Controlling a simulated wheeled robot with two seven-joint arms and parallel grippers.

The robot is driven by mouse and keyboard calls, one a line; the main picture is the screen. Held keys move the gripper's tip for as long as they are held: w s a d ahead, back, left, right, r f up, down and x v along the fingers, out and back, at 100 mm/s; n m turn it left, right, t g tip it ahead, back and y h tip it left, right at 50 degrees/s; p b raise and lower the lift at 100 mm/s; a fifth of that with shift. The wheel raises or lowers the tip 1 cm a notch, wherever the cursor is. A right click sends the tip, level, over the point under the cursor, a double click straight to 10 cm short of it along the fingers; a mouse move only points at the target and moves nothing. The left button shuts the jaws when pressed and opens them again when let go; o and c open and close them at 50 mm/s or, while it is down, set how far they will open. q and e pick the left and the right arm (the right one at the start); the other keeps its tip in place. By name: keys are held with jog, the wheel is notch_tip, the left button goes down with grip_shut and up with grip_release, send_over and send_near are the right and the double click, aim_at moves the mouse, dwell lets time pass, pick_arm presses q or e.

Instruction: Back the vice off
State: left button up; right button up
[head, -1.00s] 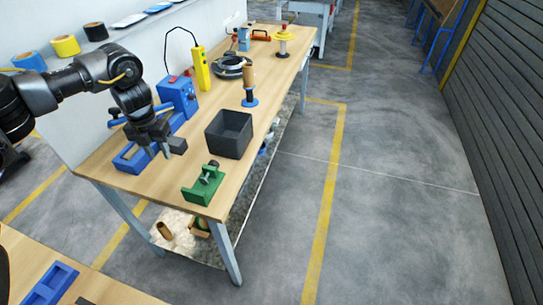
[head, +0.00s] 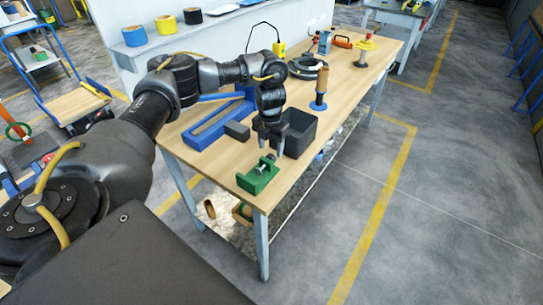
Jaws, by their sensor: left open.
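The green vice (head: 258,182) sits at the near right corner of the wooden workbench, with a dark grey screw and knob (head: 268,161) at its back end. My left gripper (head: 271,148) points down just above and behind that knob. Its fingers are apart and nothing shows between them. I cannot tell whether a fingertip touches the knob. My right gripper is not in view.
A black open bin (head: 298,138) stands right beside my left gripper. A dark block (head: 237,131) and a long blue tray (head: 205,136) lie to the left. Cable coil (head: 308,68) and a wooden-handled tool (head: 320,85) stand farther back. The bench edge is close to the vice.

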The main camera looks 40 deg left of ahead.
aim_at(272, 156)
pick_arm(q)
jog(key=shift+f, duration=2.3)
jog(key=shift+c, duration=1.2)
jog(key=c, duration=0.7)
jog(key=y+p, duration=0.2)
jog(key=p, duration=0.1)
jog(key=shift+d+r, duration=0.25)
jog(key=shift+r, duration=0.05)
jog(key=shift+c, duration=0.3)
jog(key=shift+f+p, duration=0.1)
jog(key=shift+p, duration=0.2)
jog(key=shift+f+y, duration=0.25)
jog(key=shift+y, duration=0.15)
